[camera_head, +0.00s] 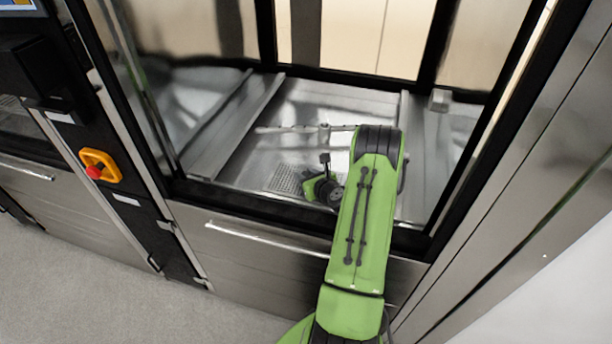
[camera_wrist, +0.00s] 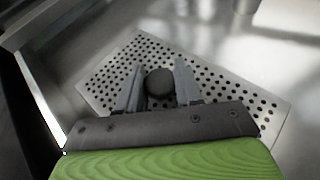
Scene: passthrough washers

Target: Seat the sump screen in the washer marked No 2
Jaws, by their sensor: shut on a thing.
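The sump screen is a perforated metal plate (camera_wrist: 215,90) with a dark round knob (camera_wrist: 159,82) in its middle. In the wrist view my gripper (camera_wrist: 159,80) is shut on the knob, one finger on each side. In the head view the screen (camera_head: 287,180) shows low in the washer chamber, near its front edge, with my gripper (camera_head: 323,188) over its right part. My arm hides part of the chamber floor. I cannot tell whether the screen lies flat in its recess or is held just above it. No washer number is readable.
A spray arm (camera_head: 300,129) crosses the chamber behind the screen. Metal rails (camera_head: 236,125) run along the left side. The black door frame (camera_head: 255,200) borders the opening. An emergency stop button (camera_head: 94,171) is on the panel to the left.

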